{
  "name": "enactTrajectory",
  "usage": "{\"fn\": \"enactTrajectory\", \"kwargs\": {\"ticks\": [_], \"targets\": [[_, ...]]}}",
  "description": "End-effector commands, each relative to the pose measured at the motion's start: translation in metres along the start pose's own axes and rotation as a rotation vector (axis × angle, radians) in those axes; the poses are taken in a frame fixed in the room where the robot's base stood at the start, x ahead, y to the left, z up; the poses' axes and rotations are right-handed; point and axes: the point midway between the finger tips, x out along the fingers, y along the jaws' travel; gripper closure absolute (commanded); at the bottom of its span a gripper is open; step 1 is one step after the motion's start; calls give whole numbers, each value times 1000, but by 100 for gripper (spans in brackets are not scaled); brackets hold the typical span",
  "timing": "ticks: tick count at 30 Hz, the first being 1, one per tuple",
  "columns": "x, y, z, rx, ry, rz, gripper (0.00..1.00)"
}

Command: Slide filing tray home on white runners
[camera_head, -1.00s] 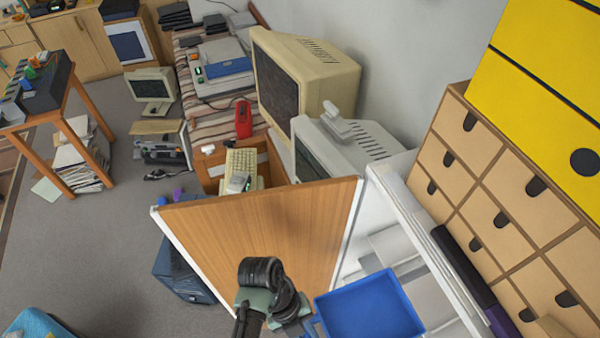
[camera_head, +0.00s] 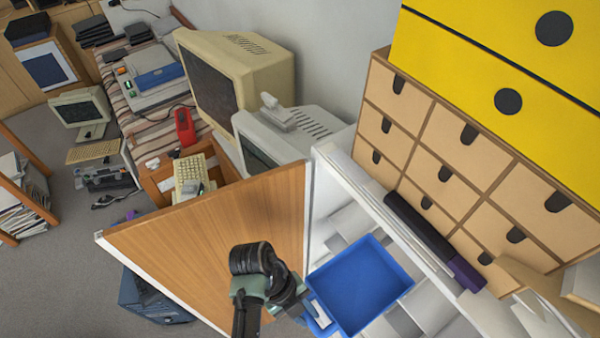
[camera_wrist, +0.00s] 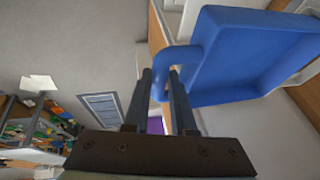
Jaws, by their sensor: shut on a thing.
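The blue filing tray (camera_head: 362,287) is open-topped and sits in front of the white cabinet's opening in the head view. It also shows in the wrist view (camera_wrist: 235,52), tilted in the picture. My gripper (camera_wrist: 160,85) is shut on the tray's blue handle (camera_wrist: 168,60), one finger on each side. In the head view my gripper (camera_head: 311,309) is at the tray's near left side, partly hidden by my wrist. White strips inside the cabinet (camera_head: 352,222) show behind and beside the tray; I cannot tell which are the runners, or whether the tray touches them.
A wood-faced door panel (camera_head: 225,225) stands just left of the tray. The white cabinet top (camera_head: 365,195) runs along its right, with a black roll (camera_head: 420,228) on it. Beige drawers (camera_head: 440,150) and yellow boxes (camera_head: 500,60) stand beyond. Old computers fill the back.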

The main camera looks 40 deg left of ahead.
Motion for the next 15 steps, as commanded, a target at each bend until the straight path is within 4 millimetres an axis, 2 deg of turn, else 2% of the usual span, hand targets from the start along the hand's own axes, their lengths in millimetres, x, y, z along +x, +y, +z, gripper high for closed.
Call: {"fn": "enactTrajectory", "kwargs": {"ticks": [15], "targets": [[6, -26, 2, 2, 1, -2, 100]]}}
